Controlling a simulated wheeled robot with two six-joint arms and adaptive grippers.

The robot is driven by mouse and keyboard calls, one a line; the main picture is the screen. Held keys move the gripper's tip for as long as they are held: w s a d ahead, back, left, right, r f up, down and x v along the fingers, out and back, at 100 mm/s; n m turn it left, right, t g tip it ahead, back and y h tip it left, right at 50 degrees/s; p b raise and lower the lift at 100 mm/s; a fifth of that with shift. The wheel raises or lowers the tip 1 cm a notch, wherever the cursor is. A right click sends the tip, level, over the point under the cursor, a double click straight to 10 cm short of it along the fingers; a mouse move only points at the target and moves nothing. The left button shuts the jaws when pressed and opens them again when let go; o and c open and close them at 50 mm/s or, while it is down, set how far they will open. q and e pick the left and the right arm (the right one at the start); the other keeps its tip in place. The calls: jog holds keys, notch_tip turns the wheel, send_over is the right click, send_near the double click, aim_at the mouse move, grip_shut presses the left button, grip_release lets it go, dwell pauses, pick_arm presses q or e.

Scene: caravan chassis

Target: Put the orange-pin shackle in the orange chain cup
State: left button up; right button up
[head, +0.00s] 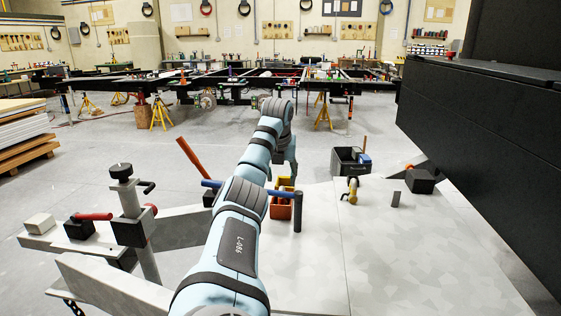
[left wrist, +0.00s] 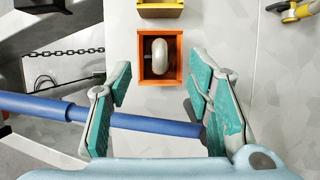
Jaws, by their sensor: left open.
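The orange chain cup (left wrist: 144,75) is a square open box in the left wrist view, ahead of my left gripper's fingertips. It also shows in the head view (head: 280,211), partly behind my arm. A pale grey, rounded, ring-like piece (left wrist: 160,58) lies inside it, apparently the shackle; I cannot make out an orange pin. My left gripper (left wrist: 157,85) is open, its teal-padded fingers apart with nothing held between them. In the head view its fingers are mostly hidden by my arm. My right gripper is not in view.
A blue bar (left wrist: 150,124) crosses behind the open fingers. A yellow cup (left wrist: 160,11) adjoins the orange cup's far side. A black bin (head: 348,160) and a yellow-handled item (head: 352,190) stand right. A dark wall-like panel (head: 480,130) bounds the right. Pale surface between is clear.

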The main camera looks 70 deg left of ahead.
pick_arm(q)
jog(key=p+v, duration=0.1)
jog(key=v, duration=0.5)
jog(key=shift+p, duration=0.35)
